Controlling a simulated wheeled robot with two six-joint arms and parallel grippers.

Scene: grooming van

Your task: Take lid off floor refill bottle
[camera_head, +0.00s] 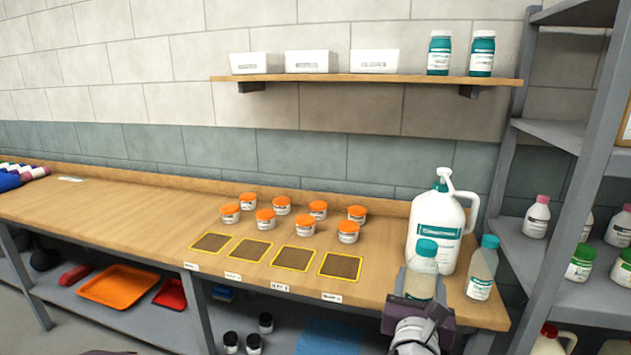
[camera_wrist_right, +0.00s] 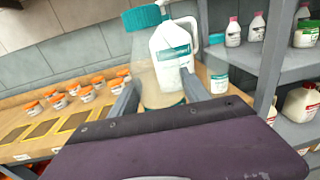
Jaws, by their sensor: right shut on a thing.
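My right gripper (camera_head: 418,298) is shut on a translucent refill bottle (camera_head: 421,282) with a teal lid (camera_head: 427,248), at the bench's front right in the head view. The lid is on and the bottle stands about upright. In the right wrist view the bottle (camera_wrist_right: 158,92) is between the two fingers, with its teal lid (camera_wrist_right: 142,18) at the top. I cannot tell whether its base touches the bench. A dark purple sliver at the bottom left of the head view may be my left gripper; its fingers are hidden.
A white pump jug (camera_head: 436,232) stands just behind the held bottle, and another teal-capped bottle (camera_head: 481,270) to its right. Several orange-lidded jars (camera_head: 265,220) stand behind dark yellow-edged mats (camera_head: 297,259). A grey shelf unit (camera_head: 535,255) is at right. The bench's left part is mostly clear.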

